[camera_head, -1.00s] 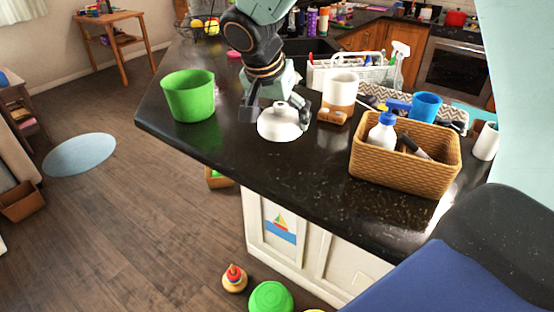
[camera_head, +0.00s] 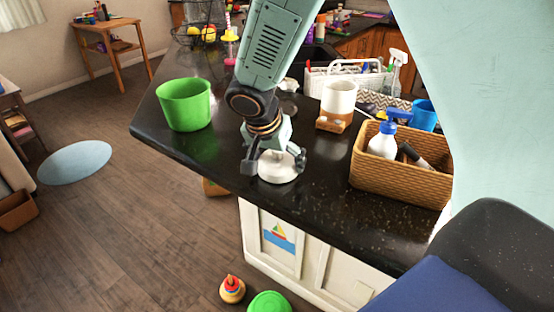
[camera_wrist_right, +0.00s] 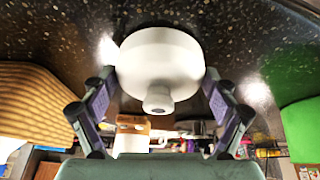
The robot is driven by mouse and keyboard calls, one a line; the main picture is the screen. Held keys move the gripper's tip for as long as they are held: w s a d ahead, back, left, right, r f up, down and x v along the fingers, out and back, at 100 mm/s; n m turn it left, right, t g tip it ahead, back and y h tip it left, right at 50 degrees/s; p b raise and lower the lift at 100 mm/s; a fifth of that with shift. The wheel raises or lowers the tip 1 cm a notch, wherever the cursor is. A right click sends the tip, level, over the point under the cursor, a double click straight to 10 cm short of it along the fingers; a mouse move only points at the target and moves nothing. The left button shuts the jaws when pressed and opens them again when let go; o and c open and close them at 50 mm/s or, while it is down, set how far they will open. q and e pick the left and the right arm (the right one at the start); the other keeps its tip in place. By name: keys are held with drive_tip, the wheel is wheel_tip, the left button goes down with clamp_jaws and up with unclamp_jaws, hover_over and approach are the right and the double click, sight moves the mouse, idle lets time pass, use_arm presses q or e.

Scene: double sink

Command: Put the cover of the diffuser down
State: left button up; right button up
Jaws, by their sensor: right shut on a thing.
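The white, round diffuser cover (camera_head: 278,172) with a small knob is in my right gripper (camera_head: 275,160), near the counter's front edge. In the right wrist view, the cover (camera_wrist_right: 160,62) sits between the two fingers of the gripper (camera_wrist_right: 160,95), its knob towards the camera. I cannot tell whether its underside touches the counter. A white cylinder on a wooden base (camera_head: 338,100), which looks like the diffuser's body, stands upright on the counter, behind and right of the cover. My left gripper is not in view.
A green bucket (camera_head: 186,105) stands left of my right gripper. A wicker basket (camera_head: 400,185) with bottles stands to the right. The dark counter (camera_head: 320,200) is bare between cover and basket. Its front edge is close, with the floor below.

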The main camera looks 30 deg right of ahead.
drive_tip(key=shift+s+f, duration=0.1)
drive_tip(key=shift+s, duration=0.2)
drive_tip(key=o, duration=0.8)
drive_tip(key=shift+a, duration=0.1)
drive_tip(key=shift+o, duration=0.8)
drive_tip(key=shift+w, duration=0.3)
drive_tip(key=shift+s, duration=0.2)
drive_tip(key=shift+s+r, duration=0.1)
drive_tip(key=shift+r, duration=0.2)
drive_tip(key=p+v, duration=0.1)
drive_tip(key=v, duration=1)
drive_tip(key=shift+r+p, duration=0.35)
drive_tip(key=shift+r, duration=0.05)
